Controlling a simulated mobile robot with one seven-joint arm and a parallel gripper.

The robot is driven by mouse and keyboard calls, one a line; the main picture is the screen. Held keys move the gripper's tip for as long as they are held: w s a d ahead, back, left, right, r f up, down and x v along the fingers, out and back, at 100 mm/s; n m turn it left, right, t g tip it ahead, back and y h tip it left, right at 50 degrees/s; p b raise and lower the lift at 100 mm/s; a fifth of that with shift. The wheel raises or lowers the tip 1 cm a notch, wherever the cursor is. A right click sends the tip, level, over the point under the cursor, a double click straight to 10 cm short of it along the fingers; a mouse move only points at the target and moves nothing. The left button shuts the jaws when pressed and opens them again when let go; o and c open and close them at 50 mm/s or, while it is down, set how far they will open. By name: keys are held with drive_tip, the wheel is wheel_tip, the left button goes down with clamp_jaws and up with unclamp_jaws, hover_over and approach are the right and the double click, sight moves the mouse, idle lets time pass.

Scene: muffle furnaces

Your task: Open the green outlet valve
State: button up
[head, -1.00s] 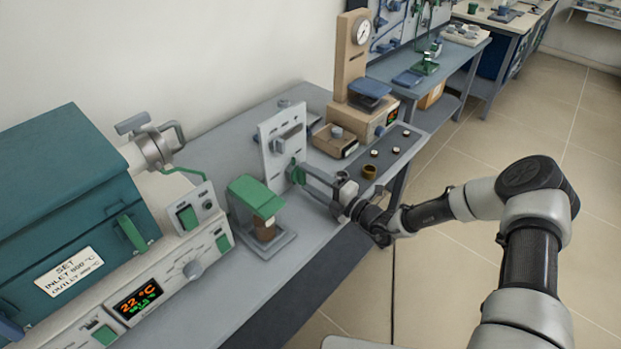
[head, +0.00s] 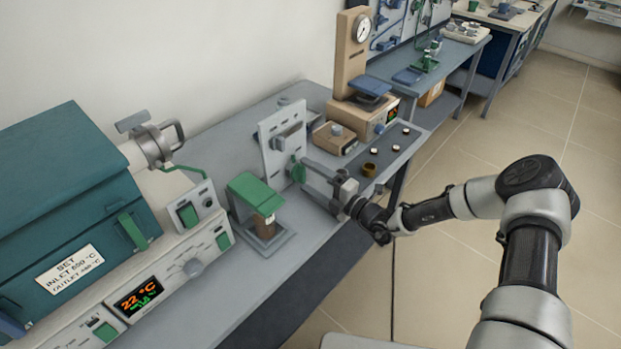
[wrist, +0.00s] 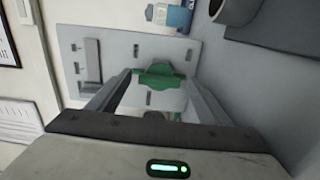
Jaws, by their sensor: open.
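The green valve handle (wrist: 160,75) is mounted on an upright pale grey panel (wrist: 110,50). It also shows at the panel's lower right in the head view (head: 298,173), partly covered by my fingers. My gripper (wrist: 155,84) is open, with one finger on each side of the green handle. In the head view my gripper (head: 308,172) reaches the panel from the right. I cannot tell whether the fingers touch the handle. A grey handle (wrist: 90,62) sits on the same panel, beside the green one in the wrist view.
A teal furnace (head: 70,200) with a pipe fitting (head: 158,145) stands at left. A green-topped device (head: 255,192) stands close in front of the panel. A tan instrument (head: 350,60) and a small tan box (head: 334,138) stand behind it. Floor at right is clear.

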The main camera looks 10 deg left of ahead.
drive_tip(key=shift+d, duration=0.1)
drive_tip(key=p+v, duration=0.1)
drive_tip(key=v, duration=1.6)
drive_tip(key=shift+s, duration=0.15)
drive_tip(key=shift+r, duration=0.1)
